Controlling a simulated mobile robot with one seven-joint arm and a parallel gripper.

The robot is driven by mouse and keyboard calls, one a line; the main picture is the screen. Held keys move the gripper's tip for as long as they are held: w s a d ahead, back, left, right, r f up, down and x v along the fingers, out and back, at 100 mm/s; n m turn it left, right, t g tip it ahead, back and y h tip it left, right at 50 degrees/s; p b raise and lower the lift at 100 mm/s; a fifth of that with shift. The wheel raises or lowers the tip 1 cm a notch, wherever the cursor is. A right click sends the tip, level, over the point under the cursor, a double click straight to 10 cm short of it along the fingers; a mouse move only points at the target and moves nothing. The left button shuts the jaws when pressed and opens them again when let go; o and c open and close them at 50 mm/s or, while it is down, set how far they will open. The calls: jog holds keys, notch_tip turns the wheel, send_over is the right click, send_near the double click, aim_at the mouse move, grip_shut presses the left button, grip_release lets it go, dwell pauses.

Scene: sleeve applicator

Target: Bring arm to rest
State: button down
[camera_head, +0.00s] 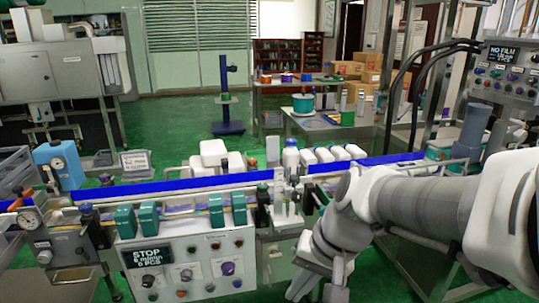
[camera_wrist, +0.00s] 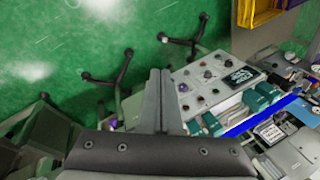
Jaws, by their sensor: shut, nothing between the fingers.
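My arm reaches in from the right in the head view and bends downward. My gripper (camera_head: 336,275) hangs low in front of the machine, to the right of the control panel (camera_head: 190,262). In the wrist view the two fingers of my gripper (camera_wrist: 162,75) lie together, shut and empty. The control panel (camera_wrist: 215,85) shows there to the right of the fingers, apart from them. Green floor (camera_wrist: 90,45) lies beyond the fingertips. The fingertips are hard to make out in the head view.
A conveyor with a blue rail (camera_head: 170,186) runs across the middle, with white containers (camera_head: 213,152) and a bottle (camera_head: 290,158) by it. Green blocks (camera_head: 148,217) stand above the panel. Metal legs (camera_wrist: 110,75) stand near the fingers. Open floor (camera_head: 170,120) lies behind.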

jog(key=s+d+r+n+t+h, duration=0.35)
jog(key=s+d+r, duration=0.25)
jog(key=d, duration=0.3)
notch_tip(320, 180, up, 12)
jog(key=p, duration=1.2)
jog(key=shift+s+d+m, duration=0.15)
jog(key=shift+s+m, duration=0.1)
jog(key=shift+m, duration=0.2)
jog(key=shift+r, duration=0.1)
